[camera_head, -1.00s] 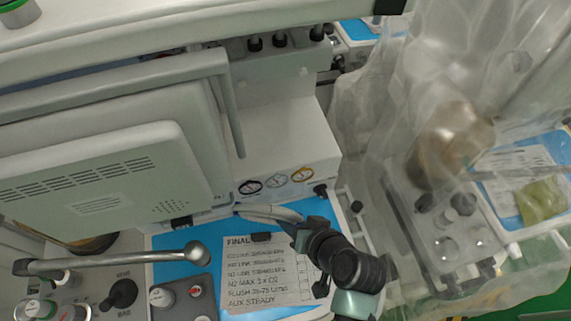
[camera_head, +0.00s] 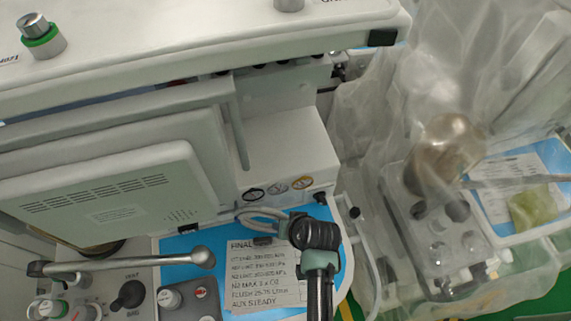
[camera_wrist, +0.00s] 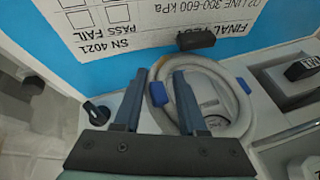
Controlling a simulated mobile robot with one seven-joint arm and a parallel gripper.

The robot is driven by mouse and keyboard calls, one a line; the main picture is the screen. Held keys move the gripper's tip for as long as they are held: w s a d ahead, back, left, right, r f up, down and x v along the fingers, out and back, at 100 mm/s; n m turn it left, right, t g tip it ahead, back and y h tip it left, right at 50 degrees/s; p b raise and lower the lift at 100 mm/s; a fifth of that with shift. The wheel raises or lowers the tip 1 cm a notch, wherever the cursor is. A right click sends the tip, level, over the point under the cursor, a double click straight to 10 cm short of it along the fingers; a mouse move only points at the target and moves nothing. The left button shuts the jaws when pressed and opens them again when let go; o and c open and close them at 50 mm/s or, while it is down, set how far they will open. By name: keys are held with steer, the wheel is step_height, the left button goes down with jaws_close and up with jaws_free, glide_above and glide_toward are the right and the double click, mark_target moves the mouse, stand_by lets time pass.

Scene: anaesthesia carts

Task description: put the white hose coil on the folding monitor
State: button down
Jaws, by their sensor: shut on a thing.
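The white hose coil (camera_head: 262,211) lies at the back of the blue work surface, by the foot of the white cart housing. In the wrist view the coil (camera_wrist: 207,68) is a loop with blue bands. My gripper (camera_head: 285,228) reaches the coil's right side in the head view. In the wrist view my gripper (camera_wrist: 157,78) is shut on the coil, with one side of the hose between its fingers. Whether the coil is clear of the surface, I cannot tell. The folding monitor (camera_head: 120,197) is a pale grey panel with vent slots, left of my gripper.
A printed checklist (camera_head: 265,275) lies on the blue surface (camera_head: 178,245) under a dark clip. A grey bar (camera_head: 120,262) with a rounded end crosses at lower left. The white cart top (camera_head: 200,40) overhangs the monitor. Clear plastic sheeting (camera_head: 365,120) hangs at right.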

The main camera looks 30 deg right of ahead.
steer(key=shift+f, duration=0.1)
steer(key=shift+c, duration=2.4)
jaws_free()
steer(key=shift+o, duration=0.2)
